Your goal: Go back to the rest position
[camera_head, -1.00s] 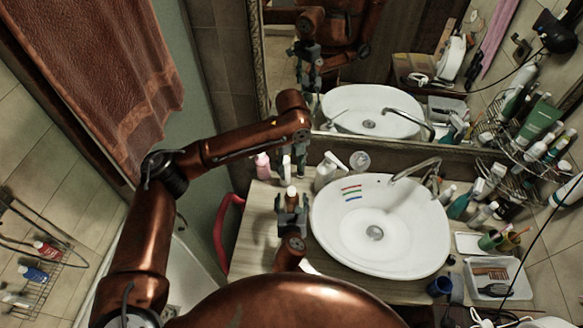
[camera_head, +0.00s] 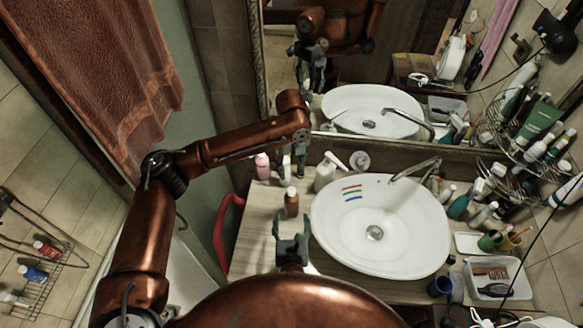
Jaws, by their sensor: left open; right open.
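My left gripper (camera_head: 295,164) hangs below the end of my copper arm at the back left of the counter, its fingers apart around or close to a small bottle (camera_head: 287,170); contact cannot be told. My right gripper (camera_head: 291,240) is open and empty, low in the view over the counter (camera_head: 258,235), left of the basin. A brown bottle with a pale cap (camera_head: 291,203) stands upright on the counter beyond my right gripper, apart from its fingers.
The white basin (camera_head: 420,235) with coloured stripes fills the middle right, with a faucet (camera_head: 413,168) behind it. A pink bottle (camera_head: 262,166) and a white pump bottle (camera_head: 326,172) stand at the back. A mirror (camera_head: 385,70) hangs behind. The left counter is mostly bare.

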